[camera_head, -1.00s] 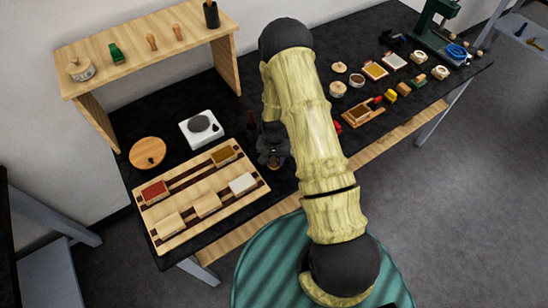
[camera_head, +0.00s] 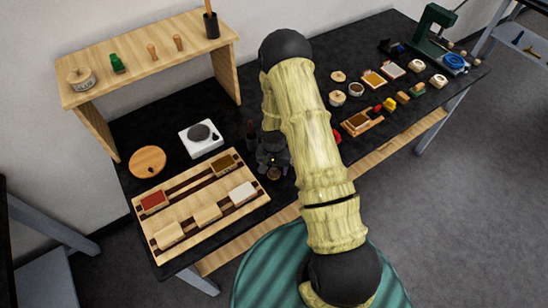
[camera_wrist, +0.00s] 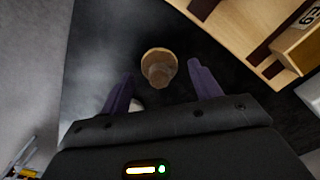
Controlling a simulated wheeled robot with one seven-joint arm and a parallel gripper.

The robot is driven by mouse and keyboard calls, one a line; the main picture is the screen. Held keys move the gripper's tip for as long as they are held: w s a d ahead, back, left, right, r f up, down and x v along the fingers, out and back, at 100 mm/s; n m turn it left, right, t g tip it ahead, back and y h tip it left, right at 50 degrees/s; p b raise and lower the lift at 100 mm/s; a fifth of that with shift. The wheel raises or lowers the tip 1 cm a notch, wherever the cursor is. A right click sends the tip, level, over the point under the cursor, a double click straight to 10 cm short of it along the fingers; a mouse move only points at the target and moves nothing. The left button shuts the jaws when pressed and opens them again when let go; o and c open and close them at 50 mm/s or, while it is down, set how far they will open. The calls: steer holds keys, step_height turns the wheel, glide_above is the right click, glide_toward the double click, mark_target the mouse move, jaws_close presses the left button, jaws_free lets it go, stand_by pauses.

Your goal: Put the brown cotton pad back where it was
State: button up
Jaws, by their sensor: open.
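A small brown bunched pad on a round tan base, which looks like the brown cotton pad (camera_wrist: 158,70), sits on the black tabletop in the wrist view. In the head view it shows as a small tan round (camera_head: 274,173) just below my gripper (camera_head: 271,156). In the wrist view my gripper (camera_wrist: 160,76) is open, its two dark purple fingers on either side of the pad with gaps. I cannot tell how high the fingers are above it. A wooden rack (camera_head: 190,217) lies to the left in the head view, with red, brown, white and plain pale blocks.
A white scale (camera_head: 201,138) and round wooden lid (camera_head: 147,162) stand behind the rack. A wooden shelf (camera_head: 140,60) rises at the back left. Small boxes and jars crowd the right side, with a green press (camera_head: 432,32) at the far end.

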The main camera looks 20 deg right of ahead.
mark_target(274, 168)
step_height(274, 168, up, 12)
steer(key=b, duration=0.3)
steer(key=shift+f+b, duration=0.2)
steer(key=shift+b, duration=0.2)
stand_by(0.4)
steer(key=s+r+n+t, duration=0.2)
steer(key=s+r+n, duration=0.3)
steer(key=s+r, duration=0.9)
steer(key=shift+s+r+t, duration=0.25)
steer(key=shift+r+t, duration=0.15)
steer(key=shift+r, duration=0.25)
